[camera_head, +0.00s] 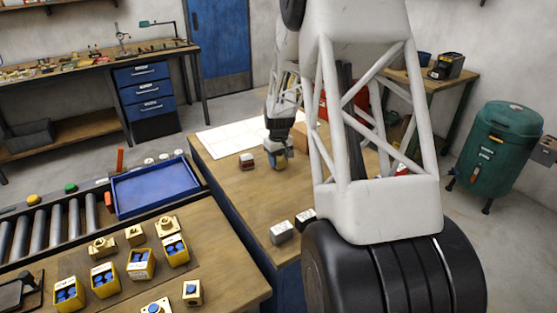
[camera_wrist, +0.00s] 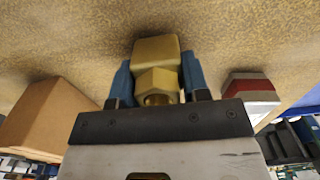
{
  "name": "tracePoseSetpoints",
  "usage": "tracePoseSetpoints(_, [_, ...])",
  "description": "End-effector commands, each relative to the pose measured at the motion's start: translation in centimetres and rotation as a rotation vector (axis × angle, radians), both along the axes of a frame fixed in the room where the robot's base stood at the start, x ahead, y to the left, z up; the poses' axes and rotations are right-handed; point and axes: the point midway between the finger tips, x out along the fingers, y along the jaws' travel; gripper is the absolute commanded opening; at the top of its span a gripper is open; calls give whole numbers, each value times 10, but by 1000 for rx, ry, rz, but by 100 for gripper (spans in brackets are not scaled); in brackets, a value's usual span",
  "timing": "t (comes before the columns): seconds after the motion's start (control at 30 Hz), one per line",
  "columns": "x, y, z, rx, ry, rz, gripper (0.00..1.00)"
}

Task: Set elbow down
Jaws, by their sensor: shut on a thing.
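A brass elbow (camera_wrist: 155,68) with a hex end sits between the two blue fingers of my gripper (camera_wrist: 156,85) in the wrist view. The fingers are shut on its sides. In the head view my gripper (camera_head: 278,163) is low over the wooden table, with its fingers pointing down. The elbow is small and mostly hidden there by the fingers. The speckled tabletop (camera_wrist: 60,30) lies close behind the elbow; I cannot tell whether they touch.
A red and white block (camera_head: 247,161) stands just left of my gripper. A brown box (camera_wrist: 48,115) is close on the other side. Grey blocks (camera_head: 282,232) lie nearer the front. A white sheet (camera_head: 228,136) lies behind, and a blue tray (camera_head: 155,188) is left. Table between is bare.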

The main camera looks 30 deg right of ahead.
Motion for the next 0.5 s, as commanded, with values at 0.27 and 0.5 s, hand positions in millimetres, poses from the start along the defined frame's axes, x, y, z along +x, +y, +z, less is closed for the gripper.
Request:
tracePoseSetpoints(0.27, [0, 0, -2, 0, -1, 0, 0])
tracePoseSetpoints(0.5, [0, 0, -3, 0, 0, 0, 68])
